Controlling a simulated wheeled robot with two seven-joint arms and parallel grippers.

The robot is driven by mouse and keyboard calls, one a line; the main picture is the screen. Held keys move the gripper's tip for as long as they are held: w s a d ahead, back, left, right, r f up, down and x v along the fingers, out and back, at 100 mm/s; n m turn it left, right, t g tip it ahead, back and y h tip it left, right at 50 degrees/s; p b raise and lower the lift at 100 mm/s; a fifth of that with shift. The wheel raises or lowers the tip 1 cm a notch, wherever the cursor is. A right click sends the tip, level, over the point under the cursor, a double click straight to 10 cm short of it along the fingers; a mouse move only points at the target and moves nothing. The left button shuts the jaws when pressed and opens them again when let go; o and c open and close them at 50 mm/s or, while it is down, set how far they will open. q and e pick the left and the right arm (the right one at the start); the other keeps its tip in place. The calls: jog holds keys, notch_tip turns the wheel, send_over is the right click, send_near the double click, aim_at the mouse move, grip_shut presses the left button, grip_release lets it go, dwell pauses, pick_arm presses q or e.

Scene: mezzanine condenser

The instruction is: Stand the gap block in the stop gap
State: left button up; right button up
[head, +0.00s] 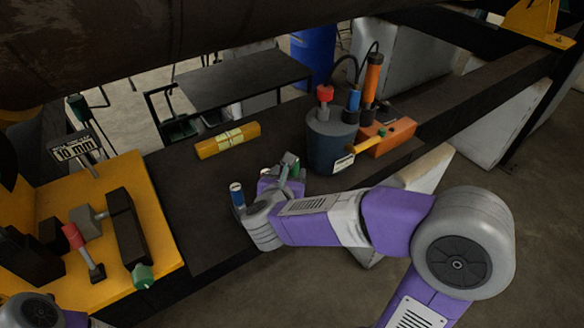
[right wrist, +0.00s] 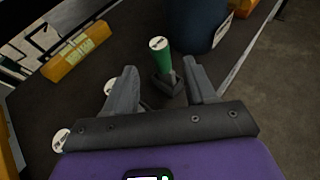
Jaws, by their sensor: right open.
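Several upright pegs with white labelled tops stand on the dark bench by my right gripper (head: 280,172); I cannot read which is the gap block. A green peg (right wrist: 162,62) on a dark foot stands between the open fingers of my right gripper (right wrist: 162,82) in the right wrist view, slightly beyond the tips. A blue peg (head: 238,196) stands left of that gripper. At the left, a yellow plate (head: 155,200) carries dark blocks and a red-handled part; a sign (head: 75,150) reads 16 mm. The stop gap seems to be among these blocks. My left gripper is out of view.
A yellow bar (head: 228,140) with a pale label lies behind the gripper. A dark round pot (head: 331,140) and an orange box (head: 385,139) with cables stand to the right. A large dark pipe (head: 90,45) hangs overhead. The bench's front edge runs beneath my arm.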

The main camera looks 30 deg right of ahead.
jog(key=v, duration=0.5)
jog(key=shift+s+a, duration=0.1)
jog(key=shift+s, duration=0.05)
dwell(0.3)
